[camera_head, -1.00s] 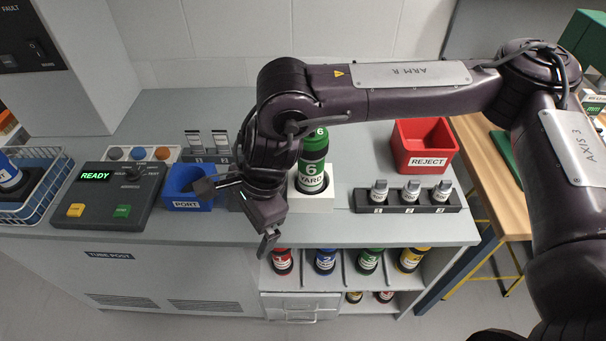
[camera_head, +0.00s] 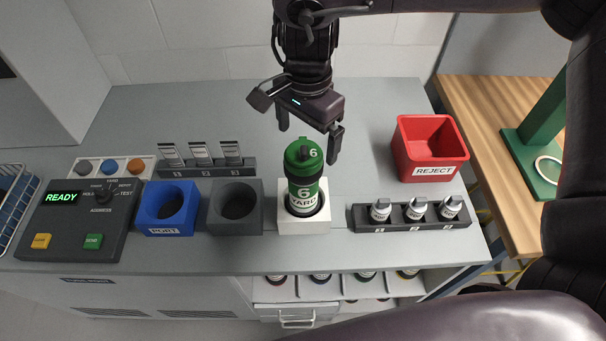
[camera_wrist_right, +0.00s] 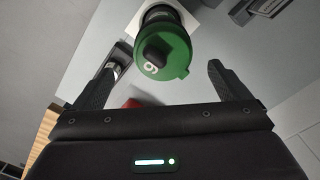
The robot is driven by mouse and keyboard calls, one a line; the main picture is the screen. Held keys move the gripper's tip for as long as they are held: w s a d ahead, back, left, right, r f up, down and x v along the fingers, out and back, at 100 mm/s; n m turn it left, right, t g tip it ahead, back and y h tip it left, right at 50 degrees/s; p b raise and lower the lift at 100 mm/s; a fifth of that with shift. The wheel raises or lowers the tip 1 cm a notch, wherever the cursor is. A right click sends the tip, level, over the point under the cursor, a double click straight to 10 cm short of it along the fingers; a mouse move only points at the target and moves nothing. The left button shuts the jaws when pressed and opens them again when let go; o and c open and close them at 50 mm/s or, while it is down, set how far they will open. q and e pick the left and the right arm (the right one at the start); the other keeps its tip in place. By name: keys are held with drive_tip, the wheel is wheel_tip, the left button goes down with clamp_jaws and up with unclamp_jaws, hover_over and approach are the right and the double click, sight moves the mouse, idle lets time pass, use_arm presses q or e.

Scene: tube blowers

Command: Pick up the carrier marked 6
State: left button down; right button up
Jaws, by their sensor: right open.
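The carrier marked 6 (camera_head: 304,180) is a green canister with a dark band and a white label reading 6 YARD. It stands upright in a white square holder (camera_head: 290,224). My right gripper (camera_head: 309,140) is open, fingers pointing down, above and just behind the carrier's top. In the right wrist view the carrier's green lid (camera_wrist_right: 160,50) with its dark knob shows beyond the gap between the open fingers (camera_wrist_right: 160,84). Nothing is between the fingertips that I can see as held. My left gripper is not in view.
Left of the white holder are an empty grey holder (camera_head: 259,221) and the blue PORT holder (camera_head: 165,228). A black rack with small vials (camera_head: 411,221) sits to the right, and a red REJECT bin (camera_head: 432,172) behind it. A control box (camera_head: 80,241) reads READY.

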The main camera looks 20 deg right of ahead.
sight(305, 147)
drive_tip(key=shift+w+d+f, duration=0.1)
drive_tip(key=shift+w+f, duration=0.05)
drive_tip(key=shift+f, duration=0.35)
drive_tip(key=shift+s+a+f+p, duration=0.15)
drive_tip(key=shift+s+f+p, duration=0.05)
drive_tip(key=shift+f+p, duration=0.4)
drive_tip(key=shift+s+a+f+p, duration=0.2)
drive_tip(key=shift+f+p, duration=0.25)
drive_tip(key=shift+f, duration=0.2)
drive_tip(key=f, duration=0.2)
drive_tip(key=f+p, duration=0.1)
drive_tip(key=f, duration=0.1)
drive_tip(key=shift+w, duration=0.4)
drive_tip(key=shift+s, duration=0.1)
drive_tip(key=c, duration=0.9)
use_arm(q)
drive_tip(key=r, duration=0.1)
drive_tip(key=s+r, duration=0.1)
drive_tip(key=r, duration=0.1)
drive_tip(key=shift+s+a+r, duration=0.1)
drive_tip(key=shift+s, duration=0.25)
use_arm(e)
drive_tip(key=c, duration=0.7)
drive_tip(key=shift+o, duration=0.2)
drive_tip(key=shift+r, duration=0.1)
